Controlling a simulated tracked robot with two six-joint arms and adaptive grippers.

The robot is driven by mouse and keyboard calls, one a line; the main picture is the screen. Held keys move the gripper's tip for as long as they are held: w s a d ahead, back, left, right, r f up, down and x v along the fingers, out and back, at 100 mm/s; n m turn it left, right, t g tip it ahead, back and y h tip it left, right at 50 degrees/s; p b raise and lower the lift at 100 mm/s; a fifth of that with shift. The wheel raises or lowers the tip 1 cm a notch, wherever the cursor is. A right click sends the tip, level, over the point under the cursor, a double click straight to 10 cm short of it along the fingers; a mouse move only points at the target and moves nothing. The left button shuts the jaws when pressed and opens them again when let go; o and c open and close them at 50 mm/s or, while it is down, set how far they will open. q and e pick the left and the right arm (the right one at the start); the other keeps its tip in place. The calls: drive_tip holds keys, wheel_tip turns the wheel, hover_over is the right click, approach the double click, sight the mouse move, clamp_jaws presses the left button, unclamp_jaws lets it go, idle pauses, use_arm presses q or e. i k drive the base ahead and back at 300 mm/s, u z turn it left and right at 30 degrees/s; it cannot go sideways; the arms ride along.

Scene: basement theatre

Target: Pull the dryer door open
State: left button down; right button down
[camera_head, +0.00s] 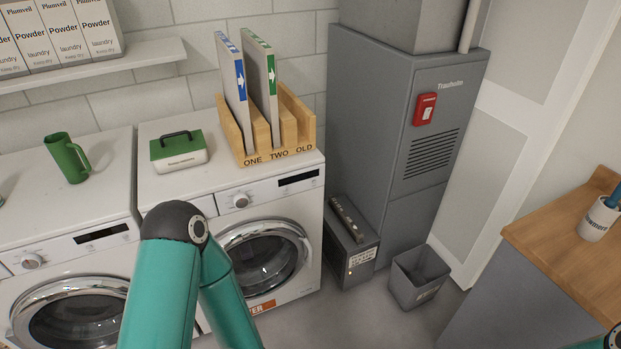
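The dryer (205,207) is the right one of two white front-loading machines. An orange label (263,307) low on its front shows letters ending in "ER", the rest hidden by my arm. Its round door (268,258) has a chrome rim and dark glass and looks shut. My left arm's teal links stand in front of the machine's left side and hide part of its front and the door's left edge. My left gripper is out of view. Only a bit of my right arm shows at the bottom right corner, and its gripper is out of view.
Another machine (70,215) stands left. A green case (178,150) and a wooden rack (285,150) with two panels sit on the dryer. A dark grey box (350,258), bin (418,280) and grey cabinet (395,130) stand right. A wood-topped counter (565,245) borders the right; floor between is clear.

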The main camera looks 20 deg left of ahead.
sight(294, 235)
drive_tip(key=u, duration=0.25)
drive_tip(key=i, duration=1.05)
drive_tip(key=u, duration=0.7)
